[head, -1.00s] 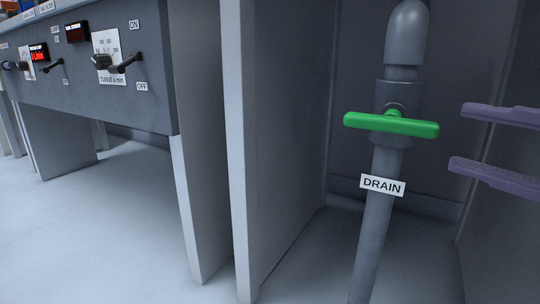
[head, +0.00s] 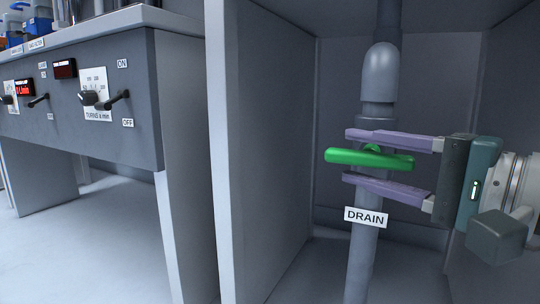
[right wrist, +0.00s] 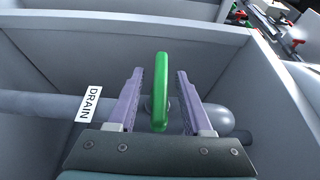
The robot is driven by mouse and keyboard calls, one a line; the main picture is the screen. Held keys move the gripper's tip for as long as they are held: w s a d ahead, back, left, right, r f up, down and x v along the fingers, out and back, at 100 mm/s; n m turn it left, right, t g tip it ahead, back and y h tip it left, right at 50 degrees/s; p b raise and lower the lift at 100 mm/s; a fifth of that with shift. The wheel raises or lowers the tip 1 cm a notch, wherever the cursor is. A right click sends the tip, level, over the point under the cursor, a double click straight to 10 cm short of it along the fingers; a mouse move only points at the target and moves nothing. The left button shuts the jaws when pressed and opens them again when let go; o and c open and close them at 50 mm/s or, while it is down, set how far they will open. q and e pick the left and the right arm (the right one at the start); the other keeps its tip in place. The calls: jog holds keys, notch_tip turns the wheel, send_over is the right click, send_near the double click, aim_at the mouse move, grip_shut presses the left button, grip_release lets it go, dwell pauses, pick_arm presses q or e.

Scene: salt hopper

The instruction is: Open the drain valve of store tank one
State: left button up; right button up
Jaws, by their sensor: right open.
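The green drain valve handle (head: 370,159) lies crosswise, roughly level, on a grey vertical pipe (head: 366,260). A white DRAIN label (head: 367,217) is on the pipe below it. My right gripper (head: 352,156) is open, with one purple finger above the handle and one below it. In the right wrist view the green handle (right wrist: 161,92) stands between the two fingers (right wrist: 156,85), with a visible gap on each side. My left gripper is not in view.
A pale panel (head: 228,150) stands left of the pipe, and the pipe sits in a grey bay. Further left is a control bench (head: 140,80) with knobs, levers and a red display (head: 24,87). The floor (head: 90,240) below is clear.

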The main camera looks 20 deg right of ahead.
jog(key=shift+c, duration=0.2)
grip_shut()
dwell(0.4)
